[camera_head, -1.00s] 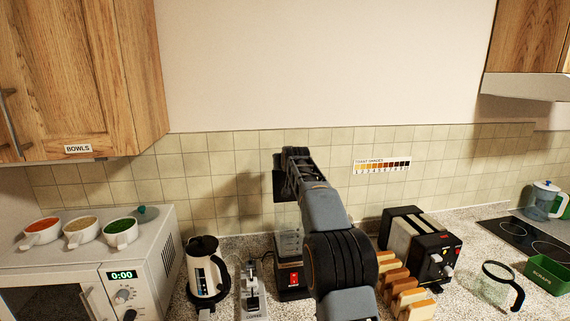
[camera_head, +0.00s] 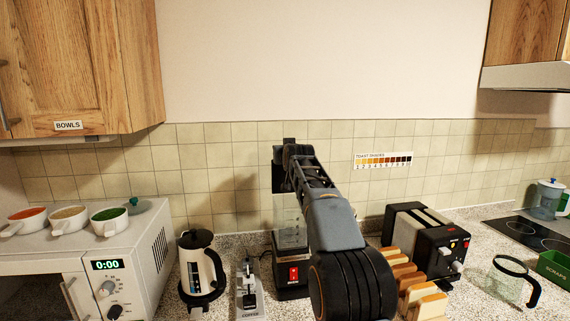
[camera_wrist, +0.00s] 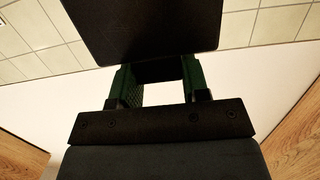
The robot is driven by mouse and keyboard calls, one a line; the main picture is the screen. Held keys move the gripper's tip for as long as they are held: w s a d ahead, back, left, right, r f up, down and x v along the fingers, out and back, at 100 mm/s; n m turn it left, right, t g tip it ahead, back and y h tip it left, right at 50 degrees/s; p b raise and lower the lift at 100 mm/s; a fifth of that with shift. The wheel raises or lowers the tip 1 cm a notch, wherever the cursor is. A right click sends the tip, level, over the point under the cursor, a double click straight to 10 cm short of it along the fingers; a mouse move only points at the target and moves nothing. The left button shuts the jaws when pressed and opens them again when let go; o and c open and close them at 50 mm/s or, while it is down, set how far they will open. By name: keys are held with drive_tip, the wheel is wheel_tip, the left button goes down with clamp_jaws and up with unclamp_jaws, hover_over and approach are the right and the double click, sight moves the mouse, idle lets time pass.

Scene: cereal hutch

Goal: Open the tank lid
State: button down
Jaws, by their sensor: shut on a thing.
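The coffee machine (camera_head: 291,275), with a lit red switch on its front, stands at the middle of the counter. Its clear water tank (camera_head: 288,228) rises behind, partly covered by my arm. The black tank lid (camera_head: 279,178) stands raised, close to upright, above the tank. My gripper (camera_head: 289,150) is at the lid's upper part, with its fingers mostly hidden in the head view. In the wrist view, the lid (camera_wrist: 140,30) is a broad dark panel beyond my gripper (camera_wrist: 158,85), whose fingers are shut on a dark piece at the lid's edge.
A kettle-like pot (camera_head: 202,268) and a small metal device (camera_head: 249,290) stand left of the machine. A black toaster (camera_head: 425,240) and bread slices (camera_head: 405,275) stand close on the right. The tiled wall (camera_head: 230,165) is behind.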

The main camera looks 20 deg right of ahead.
idle(0.3)
drive_tip(key=c, duration=0.6)
unclamp_jaws()
drive_tip(key=shift+s, duration=0.1)
drive_tip(key=b+v, duration=0.5)
drive_tip(key=v, duration=0.8)
drive_tip(key=shift+s, duration=0.35)
